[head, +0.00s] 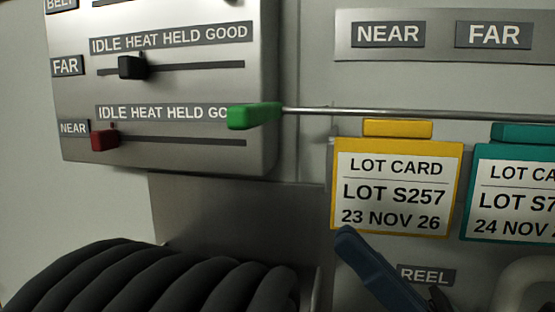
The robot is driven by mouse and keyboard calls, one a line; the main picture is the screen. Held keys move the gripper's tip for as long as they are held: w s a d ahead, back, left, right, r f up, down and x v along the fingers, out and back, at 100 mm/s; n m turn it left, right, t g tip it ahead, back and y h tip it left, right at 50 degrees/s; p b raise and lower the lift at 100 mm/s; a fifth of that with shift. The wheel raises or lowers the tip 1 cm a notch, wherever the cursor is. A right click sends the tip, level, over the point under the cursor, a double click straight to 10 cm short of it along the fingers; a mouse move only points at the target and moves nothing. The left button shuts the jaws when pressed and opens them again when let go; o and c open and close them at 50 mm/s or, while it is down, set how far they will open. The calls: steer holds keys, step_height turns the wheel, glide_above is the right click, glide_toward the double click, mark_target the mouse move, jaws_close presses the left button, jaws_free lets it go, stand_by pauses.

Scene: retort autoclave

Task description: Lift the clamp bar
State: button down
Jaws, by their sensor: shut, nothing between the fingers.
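A thin metal bar (400,113) runs level across the panel, just above the lot cards, and leaves the picture at the right. I take it for the clamp bar, though no label names it. Its left end carries a green grip (253,115), which overlaps the right end of the lower slider plate in the picture. A yellow-framed lot card (394,188), LOT S257, hangs below the bar with its yellow top tab close under it. A teal-framed card (515,190) beside it is cut off by the right edge. I cannot make out my gripper in this view.
A slider plate (170,85) at upper left has a black knob (132,67) on the FAR row and a red knob (104,139) on the NEAR row. Black ribbed coils (170,280) fill the lower left. A dark blue angled part (372,265) stands by the REEL label (426,276).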

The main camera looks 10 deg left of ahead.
steer(key=shift+r, duration=0.1)
steer(key=p+x, duration=0.5)
steer(key=x, duration=0.3)
steer(key=shift+a+r+p, duration=0.2)
steer(key=shift+r+p, duration=0.1)
steer(key=shift+p, duration=0.1)
steer(key=shift+a+r+p, duration=0.3)
steer(key=shift+a+r, duration=0.05)
steer(key=shift+a, duration=0.2)
steer(key=shift+w+m, duration=0.2)
steer(key=shift+m, duration=0.1)
